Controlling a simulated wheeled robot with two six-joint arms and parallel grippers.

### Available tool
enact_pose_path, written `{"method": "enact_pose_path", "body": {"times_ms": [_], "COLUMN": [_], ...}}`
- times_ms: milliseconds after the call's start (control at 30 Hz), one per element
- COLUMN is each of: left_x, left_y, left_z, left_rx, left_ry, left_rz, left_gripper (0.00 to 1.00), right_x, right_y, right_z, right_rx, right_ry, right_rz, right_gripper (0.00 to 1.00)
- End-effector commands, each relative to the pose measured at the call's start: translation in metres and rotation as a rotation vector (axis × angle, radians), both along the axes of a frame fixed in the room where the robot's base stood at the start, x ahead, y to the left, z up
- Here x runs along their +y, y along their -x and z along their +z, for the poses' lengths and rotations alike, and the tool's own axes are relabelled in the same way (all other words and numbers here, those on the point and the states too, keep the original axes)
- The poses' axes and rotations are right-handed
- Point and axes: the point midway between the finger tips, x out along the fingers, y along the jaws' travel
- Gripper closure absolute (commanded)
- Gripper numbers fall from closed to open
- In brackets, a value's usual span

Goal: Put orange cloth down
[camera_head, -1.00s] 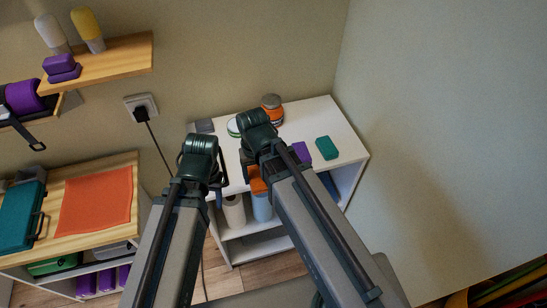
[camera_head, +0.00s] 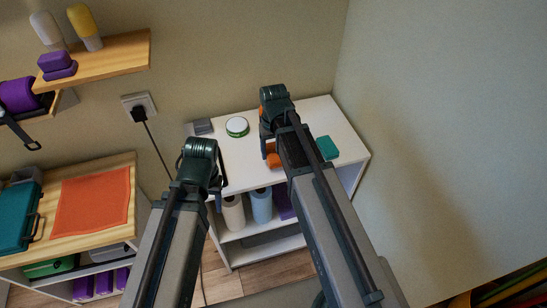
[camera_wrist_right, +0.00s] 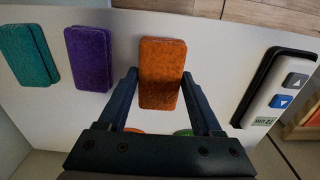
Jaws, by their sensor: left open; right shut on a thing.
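The orange cloth (camera_wrist_right: 161,72), a thick rounded block, is between the fingers of my right gripper (camera_wrist_right: 160,76) in the right wrist view. The gripper is shut on it. In the head view the cloth (camera_head: 273,161) shows as a small orange patch below my right gripper (camera_head: 268,145), over the front part of the white shelf top (camera_head: 237,155). I cannot tell whether it touches the top. My left gripper (camera_head: 217,180) is open and empty, left of it near the shelf's front left edge.
In the wrist view a purple cloth (camera_wrist_right: 88,58) and a teal cloth (camera_wrist_right: 29,55) lie left of the orange one, and a white device with arrow buttons (camera_wrist_right: 289,88) lies right. A round green-rimmed jar (camera_head: 237,126) stands at the back.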

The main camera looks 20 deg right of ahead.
Motion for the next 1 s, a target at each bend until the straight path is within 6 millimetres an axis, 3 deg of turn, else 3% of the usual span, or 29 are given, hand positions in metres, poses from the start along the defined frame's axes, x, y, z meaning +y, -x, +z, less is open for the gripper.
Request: {"method": "enact_pose_path", "body": {"times_ms": [33, 133, 600, 633, 700, 800, 1000], "left_x": [0.0, 0.0, 0.0, 0.0, 0.0, 0.0, 0.0], "left_y": [0.0, 0.0, 0.0, 0.0, 0.0, 0.0, 0.0], "left_z": [-0.015, -0.027, -0.031, -0.03, -0.03, -0.03, -0.03], "left_rx": [0.0, 0.0, 0.0, 0.0, 0.0, 0.0, 0.0], "left_ry": [0.0, 0.0, 0.0, 0.0, 0.0, 0.0, 0.0], "left_rz": [0.0, 0.0, 0.0, 0.0, 0.0, 0.0, 0.0], "left_gripper": [0.49, 0.49, 0.49, 0.49, 0.49, 0.49, 0.49], "right_x": [0.0, 0.0, 0.0, 0.0, 0.0, 0.0, 0.0], "right_y": [0.001, 0.001, 0.001, 0.001, 0.001, 0.001, 0.001], "right_z": [-0.016, -0.027, -0.031, -0.03, -0.03, -0.03, -0.03], "right_rx": [0.0, 0.0, 0.0, 0.0, 0.0, 0.0, 0.0], "right_ry": [0.0, 0.0, 0.0, 0.0, 0.0, 0.0, 0.0], "right_rz": [0.0, 0.0, 0.0, 0.0, 0.0, 0.0, 0.0], "right_gripper": [0.78, 0.78, 0.78, 0.3, 0.17, 0.04, 0.04]}}
